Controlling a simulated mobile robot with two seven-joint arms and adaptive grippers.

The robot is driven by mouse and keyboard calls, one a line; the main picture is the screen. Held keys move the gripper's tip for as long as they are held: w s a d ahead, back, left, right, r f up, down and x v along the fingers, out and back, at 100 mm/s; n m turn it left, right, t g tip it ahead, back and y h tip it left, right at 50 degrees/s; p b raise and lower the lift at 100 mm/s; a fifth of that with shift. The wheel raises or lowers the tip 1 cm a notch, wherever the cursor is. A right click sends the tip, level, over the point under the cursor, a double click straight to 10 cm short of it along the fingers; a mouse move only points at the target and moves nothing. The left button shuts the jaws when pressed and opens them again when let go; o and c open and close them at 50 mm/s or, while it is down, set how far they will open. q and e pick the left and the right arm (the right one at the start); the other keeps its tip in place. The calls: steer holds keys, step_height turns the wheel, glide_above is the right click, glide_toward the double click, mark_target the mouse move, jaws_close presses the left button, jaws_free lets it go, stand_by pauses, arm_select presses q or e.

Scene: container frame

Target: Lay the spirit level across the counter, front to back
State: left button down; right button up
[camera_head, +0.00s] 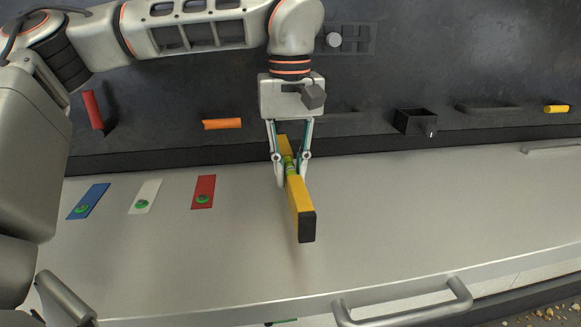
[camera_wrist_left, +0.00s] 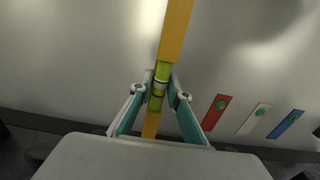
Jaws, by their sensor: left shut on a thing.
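The spirit level (camera_head: 301,205) is a yellow bar with black ends and a green vial. My left gripper (camera_head: 289,180) is shut on it around the vial, near its middle. The level points front to back, tilted slightly in the head view, and a faint shadow lies under it on the grey counter (camera_head: 400,210). I cannot tell whether it touches the counter. In the left wrist view the level (camera_wrist_left: 176,32) runs between the fingers of my left gripper (camera_wrist_left: 160,95). My right gripper is not in view.
Blue (camera_head: 88,201), white (camera_head: 145,196) and red (camera_head: 204,191) cards with green discs lie at the counter's left. A black open box (camera_head: 415,121) and an orange piece (camera_head: 222,124) are behind the counter. A handle (camera_head: 405,307) is at the front edge.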

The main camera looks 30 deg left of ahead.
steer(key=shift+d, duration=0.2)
arm_select(q)
steer(key=shift+f, duration=0.5)
step_height(320, 180, down, 2)
steer(key=shift+b, duration=0.5)
steer(key=shift+f, duration=1.05)
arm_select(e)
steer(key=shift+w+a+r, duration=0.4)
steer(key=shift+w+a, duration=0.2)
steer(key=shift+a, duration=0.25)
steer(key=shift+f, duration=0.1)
arm_select(q)
steer(key=shift+p, duration=0.5)
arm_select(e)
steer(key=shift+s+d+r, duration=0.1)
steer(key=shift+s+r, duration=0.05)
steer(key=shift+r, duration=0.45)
arm_select(q)
steer(key=shift+f, duration=0.6)
